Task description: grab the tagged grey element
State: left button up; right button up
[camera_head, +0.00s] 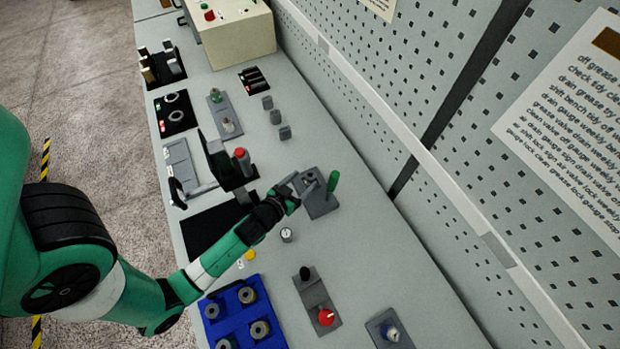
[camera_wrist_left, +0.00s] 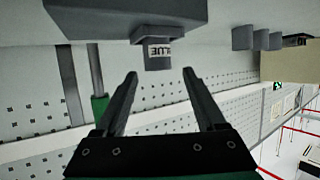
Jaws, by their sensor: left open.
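In the head view my left gripper (camera_head: 294,190) is at the left side of the grey block (camera_head: 321,204), which has a green-handled lever (camera_head: 333,181). The element's label cannot be made out there. My right gripper is not in view.
A black stand with a red knob (camera_head: 240,154) rises close to my left wrist. A blue tray (camera_head: 234,296) with several grey spindles is at the front. A red knob panel (camera_head: 325,317) and a small dial (camera_head: 286,235) are nearby. A perforated wall (camera_head: 430,100) bounds the bench.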

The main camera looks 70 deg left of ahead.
aim_at(308, 176)
pick_arm(q)
jog(key=x, duration=0.4)
jog(key=shift+w+a+f, duration=0.1)
jog(key=shift+w+a, duration=0.15)
jog(key=shift+a, duration=0.05)
grip_shut()
